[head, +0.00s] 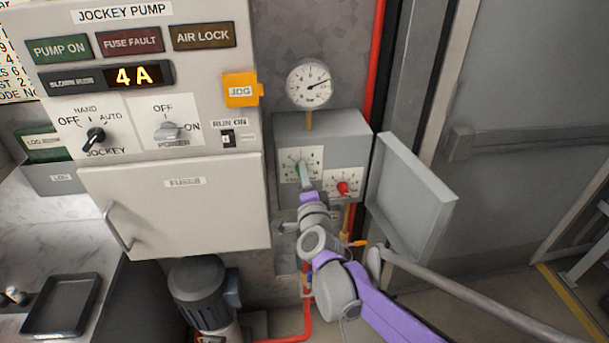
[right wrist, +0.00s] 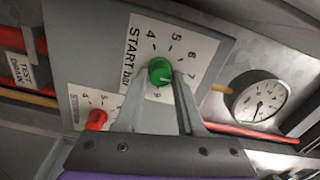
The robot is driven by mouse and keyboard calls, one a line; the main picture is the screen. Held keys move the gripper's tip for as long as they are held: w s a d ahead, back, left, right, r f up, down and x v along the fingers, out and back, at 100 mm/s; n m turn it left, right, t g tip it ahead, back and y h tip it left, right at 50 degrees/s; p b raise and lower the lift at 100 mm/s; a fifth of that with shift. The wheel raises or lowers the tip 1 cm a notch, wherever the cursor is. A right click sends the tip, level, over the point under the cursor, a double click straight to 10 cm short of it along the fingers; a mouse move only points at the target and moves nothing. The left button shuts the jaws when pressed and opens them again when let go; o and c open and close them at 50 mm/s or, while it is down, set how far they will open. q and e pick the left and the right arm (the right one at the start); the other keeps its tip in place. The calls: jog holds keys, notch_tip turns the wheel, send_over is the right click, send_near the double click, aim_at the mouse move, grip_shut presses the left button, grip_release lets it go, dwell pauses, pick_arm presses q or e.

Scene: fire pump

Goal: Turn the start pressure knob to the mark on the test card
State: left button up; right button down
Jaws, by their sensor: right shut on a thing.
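The green start pressure knob (head: 302,170) sits on a white dial plate marked START in the grey switch box (head: 350,130). It shows closer in the right wrist view (right wrist: 160,71), with dial numbers around it. A pale mark shows on the knob's face; its exact reading is too small to tell. My right gripper (head: 305,182) reaches up from below, its two fingers on either side of the green knob, shut on it. In the right wrist view the fingers (right wrist: 161,92) straddle the knob. My left gripper is not in view. I cannot make out a test card for certain.
A red knob (head: 343,188) sits beside the green one on its own dial. The box's grey door (head: 410,195) stands open to the right. A pressure gauge (head: 310,84) is above the box. The jockey pump panel (head: 150,80) is on the left, with a yellow JOG tag (head: 240,90).

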dwell(0.4)
jog(key=c, duration=0.5)
grip_release()
jog(key=shift+s, duration=0.1)
jog(key=b+v, duration=0.1)
jog(key=v, duration=0.9)
jog(key=shift+s+d, duration=0.1)
jog(key=shift+s, duration=0.25)
